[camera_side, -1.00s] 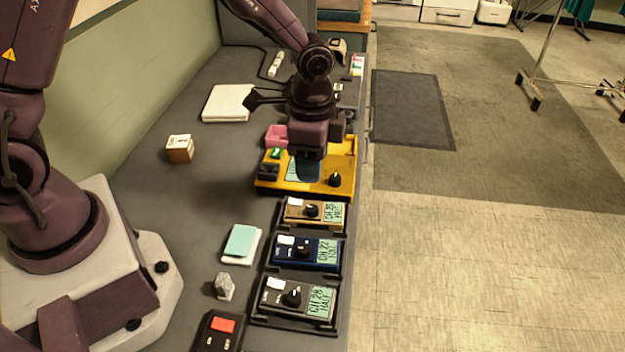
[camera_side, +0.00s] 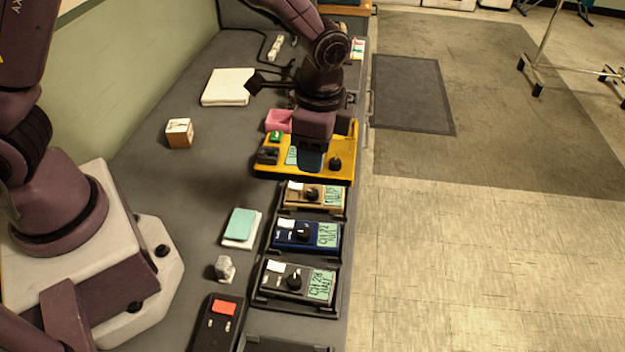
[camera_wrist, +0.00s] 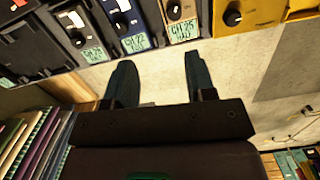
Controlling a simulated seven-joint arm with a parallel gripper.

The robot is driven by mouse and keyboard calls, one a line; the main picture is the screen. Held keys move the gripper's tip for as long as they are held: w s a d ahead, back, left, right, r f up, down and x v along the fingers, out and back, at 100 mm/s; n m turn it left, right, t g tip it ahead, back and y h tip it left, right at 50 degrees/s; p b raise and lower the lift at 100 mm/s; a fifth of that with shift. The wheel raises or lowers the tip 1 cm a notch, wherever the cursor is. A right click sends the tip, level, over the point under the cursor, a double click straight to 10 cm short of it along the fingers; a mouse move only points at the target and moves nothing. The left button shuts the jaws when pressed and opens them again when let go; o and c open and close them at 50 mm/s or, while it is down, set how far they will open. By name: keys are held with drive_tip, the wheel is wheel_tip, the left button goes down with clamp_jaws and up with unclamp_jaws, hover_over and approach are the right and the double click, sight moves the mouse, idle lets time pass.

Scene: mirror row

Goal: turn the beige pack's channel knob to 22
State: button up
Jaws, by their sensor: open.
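The beige pack (camera_side: 298,198) lies in a dark cradle on the bench in the side view, its black channel knob (camera_side: 312,194) left of its green label. In the wrist view the beige pack (camera_wrist: 183,30) is at the top, its knob (camera_wrist: 173,12) partly cut by the edge and its label reading CH 25. My gripper (camera_side: 312,160) is over the yellow unit, behind the beige pack in the side view. In the wrist view my gripper (camera_wrist: 158,65) has its two dark fingers spread, with nothing between them. The fingers are apart from the knob.
A blue pack (camera_side: 292,240), labelled CH 22, and a grey pack (camera_side: 280,285), labelled CH 28, sit in the same row, nearer the side camera. The yellow unit (camera_side: 345,170) has its own black knob. A green-topped pad (camera_side: 241,228) lies left of the row.

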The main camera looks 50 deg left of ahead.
sight(313, 191)
drive_tip(key=shift+h, duration=0.4)
drive_tip(key=f, duration=0.4)
drive_tip(key=w+a+f, duration=0.1)
drive_tip(key=f, duration=0.3)
drive_tip(key=a+f, duration=0.1)
drive_tip(key=f, duration=0.2)
drive_tip(key=shift+w+a+f, duration=0.15)
drive_tip(key=shift+f, duration=0.25)
